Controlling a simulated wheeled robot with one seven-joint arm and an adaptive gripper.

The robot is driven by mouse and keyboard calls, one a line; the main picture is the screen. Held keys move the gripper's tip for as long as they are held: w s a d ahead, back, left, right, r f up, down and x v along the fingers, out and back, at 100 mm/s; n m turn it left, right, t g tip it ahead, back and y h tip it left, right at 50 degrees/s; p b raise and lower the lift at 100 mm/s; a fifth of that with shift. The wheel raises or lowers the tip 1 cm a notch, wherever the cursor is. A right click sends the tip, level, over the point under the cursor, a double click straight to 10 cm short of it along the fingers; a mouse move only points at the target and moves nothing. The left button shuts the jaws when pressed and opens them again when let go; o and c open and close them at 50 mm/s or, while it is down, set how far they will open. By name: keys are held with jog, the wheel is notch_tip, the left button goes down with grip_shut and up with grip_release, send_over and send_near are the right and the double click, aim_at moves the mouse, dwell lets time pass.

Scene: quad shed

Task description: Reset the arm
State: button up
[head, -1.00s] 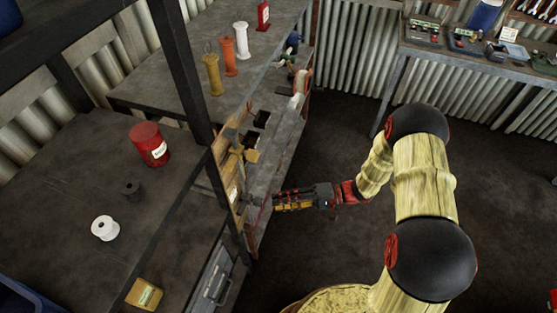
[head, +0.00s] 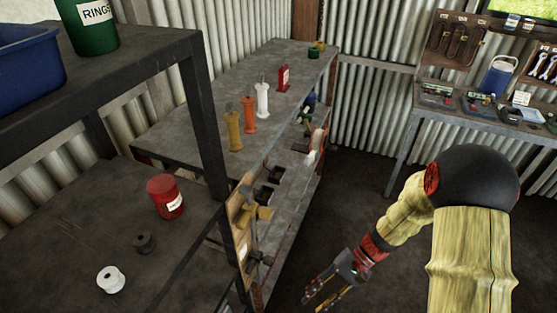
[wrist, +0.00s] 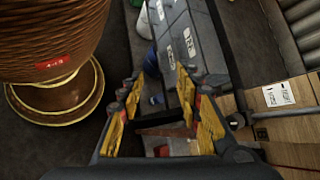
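My gripper (head: 330,290) hangs at the lower middle of the head view, over the dark floor and to the right of the shelf unit. In the wrist view my gripper (wrist: 165,112) shows its yellow finger pads spread well apart, with nothing between them. My arm comes in from the right side of the head view, bent at a black joint and reaching down to the left.
A black shelf post (head: 205,110) stands at left. A second bench (head: 470,115) is at the back right. A large brown spool (wrist: 50,45) is close by at left in the wrist view.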

jog(key=s+d+r+n+t+h+b, duration=0.1)
jog(key=d+r+t+h, duration=0.1)
jog(key=d+r+h, duration=0.35)
jog(key=s+d+r+n+t+h, duration=0.1)
jog(key=d+r+t+h, duration=0.15)
jog(key=r, duration=0.55)
notch_tip(320, 180, up, 14)
jog(key=s+n+t+h+b, duration=0.1)
jog(key=s+n+t+b, duration=0.1)
jog(key=t, duration=0.4)
jog(key=shift+s, duration=0.25)
jog(key=shift+o, duration=0.6)
jog(key=shift+f, duration=0.1)
